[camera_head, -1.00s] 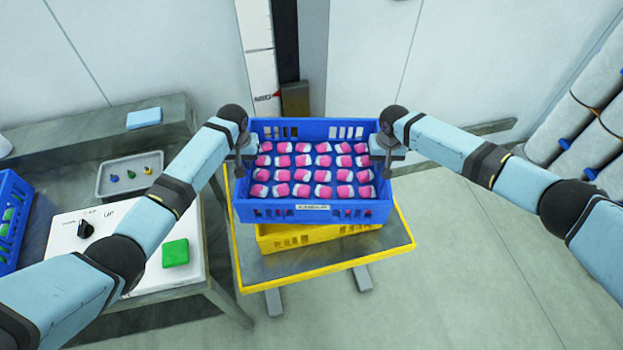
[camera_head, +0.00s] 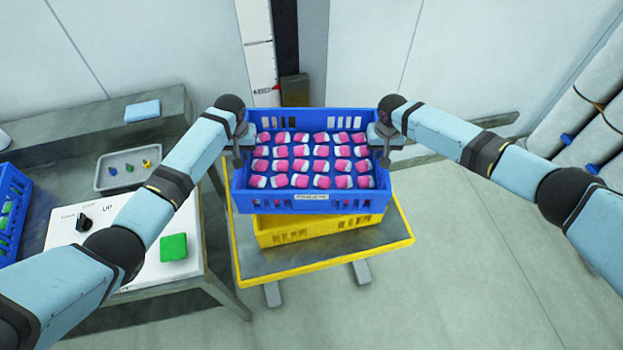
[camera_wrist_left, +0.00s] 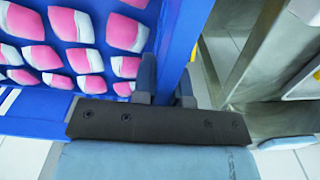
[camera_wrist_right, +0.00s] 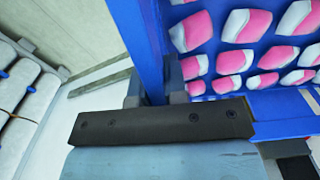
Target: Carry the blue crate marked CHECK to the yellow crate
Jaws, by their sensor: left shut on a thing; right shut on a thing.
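The blue crate (camera_head: 262,202) is full of rows of pink-and-white pieces and has a small white label on its front, too small to read. It is level, directly over the yellow crate (camera_head: 275,233), whose front wall shows below it. Whether the two crates touch is hidden. My left gripper (camera_head: 243,148) is shut on the blue crate's left wall; the wall also shows between its fingers in the left wrist view (camera_wrist_left: 168,85). My right gripper (camera_head: 384,146) is shut on the right wall, as the right wrist view (camera_wrist_right: 152,85) shows too.
The yellow crate stands on a grey table with a yellow edge (camera_head: 345,261). A bench at left holds a grey tray (camera_head: 112,182), a white panel with a black knob (camera_head: 83,222), a green block (camera_head: 174,247) and another blue crate (camera_head: 8,237). Floor at right is clear.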

